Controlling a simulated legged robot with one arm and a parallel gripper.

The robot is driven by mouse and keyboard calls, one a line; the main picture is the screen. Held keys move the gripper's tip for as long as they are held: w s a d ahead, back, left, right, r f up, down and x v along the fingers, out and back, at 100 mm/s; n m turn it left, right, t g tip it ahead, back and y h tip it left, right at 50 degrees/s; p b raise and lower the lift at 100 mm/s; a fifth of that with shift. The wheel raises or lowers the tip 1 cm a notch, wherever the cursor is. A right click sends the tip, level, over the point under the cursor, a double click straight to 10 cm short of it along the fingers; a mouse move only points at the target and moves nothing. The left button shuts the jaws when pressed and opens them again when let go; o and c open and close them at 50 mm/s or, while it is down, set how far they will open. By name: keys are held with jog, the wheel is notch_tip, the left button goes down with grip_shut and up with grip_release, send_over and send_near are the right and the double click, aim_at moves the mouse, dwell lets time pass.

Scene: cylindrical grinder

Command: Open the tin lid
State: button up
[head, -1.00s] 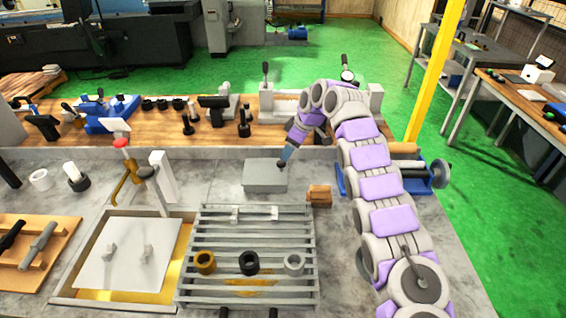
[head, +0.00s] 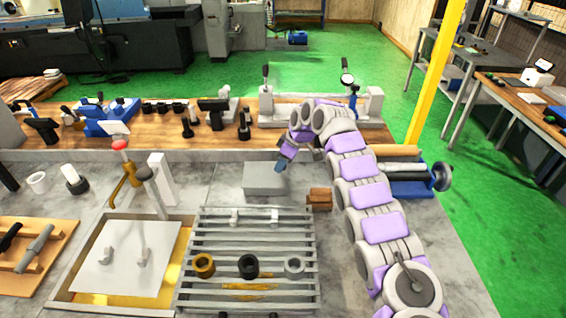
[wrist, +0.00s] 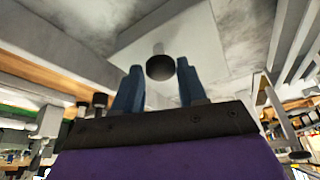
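The tin is a low grey box (head: 265,181) with a flat lid, on the grey bench near the middle of the head view. My gripper (head: 280,167) is over the tin's back right part, pointing down. In the wrist view, the two blue fingers of my gripper (wrist: 158,72) are apart. A dark round knob (wrist: 160,68) shows between and beyond them, against a pale flat surface that looks like the lid (wrist: 205,45). I cannot tell whether the fingers touch the knob. The knob is hidden in the head view.
A small wooden block (head: 319,198) stands to the tin's right. A slatted rack (head: 250,213) with several rings is in front. A white panel (head: 130,255) in a tray is at front left. A wooden shelf (head: 160,133) with tools runs behind.

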grip_shut()
jog(key=p, duration=0.8)
send_over(245, 174)
jog(key=shift+d+r, duration=0.25)
jog(key=shift+d, duration=0.15)
jog(key=shift+w+a+f, duration=0.15)
jog(key=shift+a, duration=0.25)
jog(key=shift+o, duration=2)
grip_release()
jog(key=shift+f, duration=0.1)
jog(key=p+v, duration=0.2)
jog(key=v, duration=1.5)
jog(key=shift+d, duration=0.15)
